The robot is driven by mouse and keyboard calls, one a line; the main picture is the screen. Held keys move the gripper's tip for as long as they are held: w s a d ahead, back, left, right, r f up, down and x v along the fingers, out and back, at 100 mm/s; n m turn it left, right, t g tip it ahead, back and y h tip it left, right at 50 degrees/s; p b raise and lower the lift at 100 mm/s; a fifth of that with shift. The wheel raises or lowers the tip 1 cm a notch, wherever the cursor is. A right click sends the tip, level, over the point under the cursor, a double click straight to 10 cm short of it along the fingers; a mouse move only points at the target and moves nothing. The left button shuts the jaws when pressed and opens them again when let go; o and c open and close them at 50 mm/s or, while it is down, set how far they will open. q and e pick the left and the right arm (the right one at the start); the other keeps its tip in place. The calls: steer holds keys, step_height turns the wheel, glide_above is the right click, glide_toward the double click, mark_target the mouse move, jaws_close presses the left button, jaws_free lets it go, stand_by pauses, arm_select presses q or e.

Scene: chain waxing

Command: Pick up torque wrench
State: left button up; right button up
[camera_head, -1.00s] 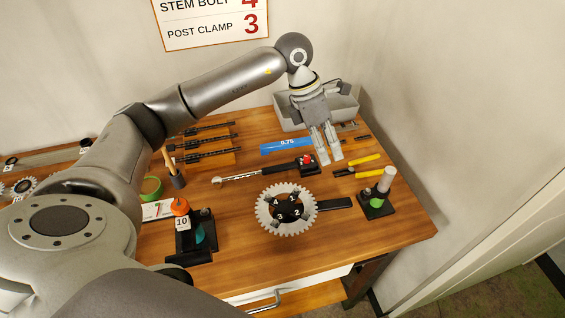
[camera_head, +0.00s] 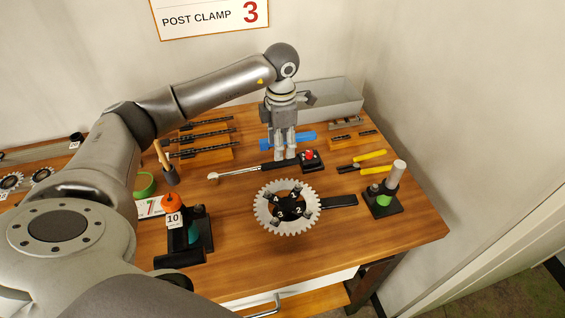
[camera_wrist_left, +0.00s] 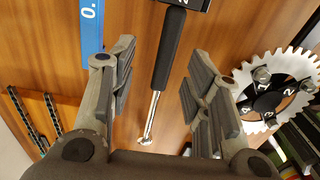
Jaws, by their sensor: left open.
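The torque wrench (camera_head: 236,172) lies on the wooden table, with a silver shaft and head to the left and a black handle to the right. In the left wrist view its black handle (camera_wrist_left: 170,50) lies between the open fingers, with the silver shaft running toward the palm. My left gripper (camera_head: 285,158) points down over the handle, open and empty; in the left wrist view (camera_wrist_left: 157,85) its fingers stand on either side of the wrench. Whether they touch it I cannot tell. My right gripper is not in view.
A black box with a red button (camera_head: 310,159) stands by the handle's end. A white chainring (camera_head: 262,214) lies in front. A blue gauge (camera_head: 300,137) lies behind. Yellow-handled pliers (camera_head: 372,155) lie to the right. A grey bin (camera_head: 340,105) stands at the back.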

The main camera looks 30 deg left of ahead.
mark_target(283, 161)
arm_select(q)
steer(key=shift+s+d+f+p, duration=0.15)
steer(key=shift+f+p, duration=0.15)
steer(key=f, duration=0.1)
steer(key=f+p, duration=0.1)
steer(key=f, duration=0.1)
steer(key=shift+s+d+f+p, duration=0.15)
steer(key=shift+d+f+p, duration=0.1)
steer(key=shift+p, duration=0.15)
steer(key=shift+f, duration=0.55)
steer(key=c, duration=1)
